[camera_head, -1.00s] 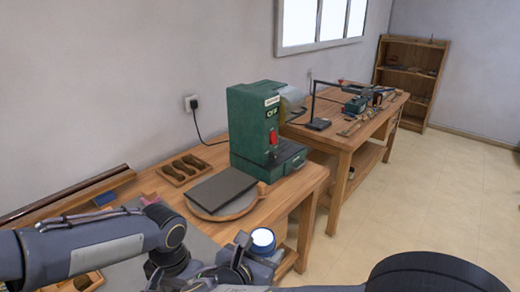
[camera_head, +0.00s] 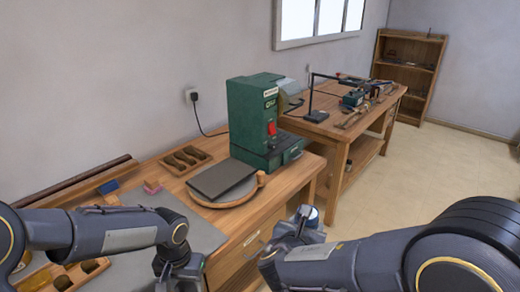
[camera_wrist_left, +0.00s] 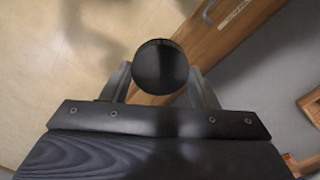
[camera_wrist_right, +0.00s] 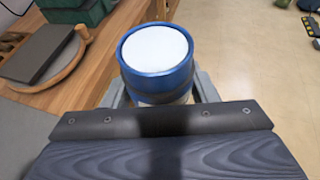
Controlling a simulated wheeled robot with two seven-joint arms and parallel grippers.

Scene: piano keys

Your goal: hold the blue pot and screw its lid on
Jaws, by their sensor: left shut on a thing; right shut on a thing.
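The blue pot (camera_wrist_right: 157,85) is gripped in my right gripper (camera_wrist_right: 158,98), its white round top facing up, with no lid on it. In the head view, a small part of the pot (camera_head: 309,212) shows behind my right gripper (camera_head: 296,228). A round black piece, apparently the lid (camera_wrist_left: 160,66), is held between the fingers of my left gripper (camera_wrist_left: 161,85). In the head view my left gripper (camera_head: 182,274) is low in the picture, left of the pot and apart from it; its fingertips and the lid are hidden there.
The wooden workbench (camera_head: 238,232) carries a green machine (camera_head: 255,125), a dark slab (camera_head: 222,180) on a round board (camera_head: 253,191) and a wooden tray (camera_head: 186,160). A second bench (camera_head: 340,125) stands behind. Open floor (camera_head: 430,170) lies to the right.

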